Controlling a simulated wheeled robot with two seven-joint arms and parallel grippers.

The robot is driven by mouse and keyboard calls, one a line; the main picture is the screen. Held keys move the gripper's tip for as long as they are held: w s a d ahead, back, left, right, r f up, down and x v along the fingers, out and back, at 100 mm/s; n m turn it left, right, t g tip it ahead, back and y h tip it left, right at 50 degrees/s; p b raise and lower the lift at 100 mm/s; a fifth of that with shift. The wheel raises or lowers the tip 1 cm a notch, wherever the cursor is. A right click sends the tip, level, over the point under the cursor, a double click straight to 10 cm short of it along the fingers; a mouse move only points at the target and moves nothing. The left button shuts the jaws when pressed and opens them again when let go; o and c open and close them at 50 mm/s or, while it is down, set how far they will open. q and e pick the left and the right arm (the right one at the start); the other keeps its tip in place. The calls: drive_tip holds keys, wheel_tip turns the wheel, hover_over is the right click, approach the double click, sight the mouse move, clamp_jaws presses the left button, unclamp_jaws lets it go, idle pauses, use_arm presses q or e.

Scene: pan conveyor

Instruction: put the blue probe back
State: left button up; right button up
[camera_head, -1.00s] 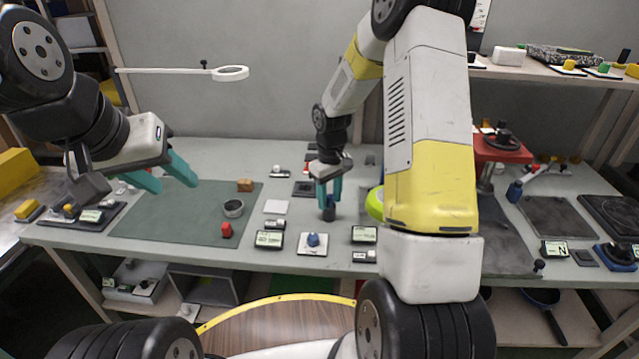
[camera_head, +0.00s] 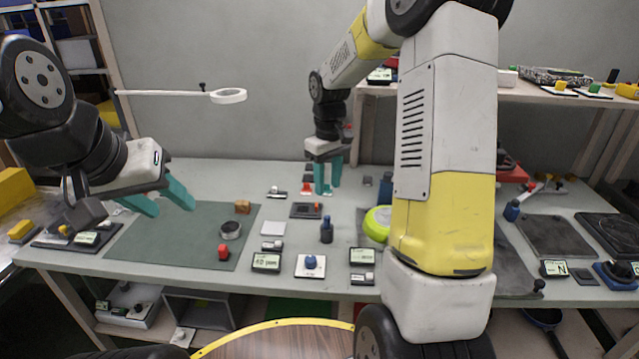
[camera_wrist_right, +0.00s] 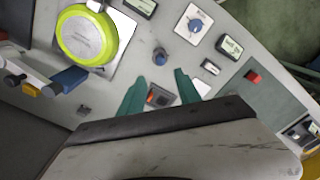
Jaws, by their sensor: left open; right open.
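A small dark blue upright piece (camera_head: 326,230), likely the blue probe, stands on the grey table in the middle of the head view. It also shows from above in the right wrist view (camera_wrist_right: 160,57). My right gripper (camera_head: 322,190) is open and empty, behind and above this piece and apart from it. In the right wrist view its fingers (camera_wrist_right: 160,80) are spread, with the piece beyond their tips. My left gripper (camera_head: 171,208) is open and empty above the left part of the green mat (camera_head: 160,240).
A blue knob on a white plate (camera_head: 310,266) and small displays (camera_head: 266,262) line the front. A dark box with a red part (camera_head: 306,210) lies near my right gripper. A round yellow-green device (camera_head: 377,222) is right of the blue piece, partly hidden by my arm.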

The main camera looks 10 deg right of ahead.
drive_tip(key=s+r+m+t, duration=0.3)
drive_tip(key=s+r, duration=0.9)
drive_tip(key=s+a+r+m+t+y, duration=0.2)
drive_tip(key=s+t, duration=0.1)
drive_tip(key=s, duration=0.9)
drive_tip(key=shift+r, duration=0.4)
drive_tip(key=shift+a, duration=0.1)
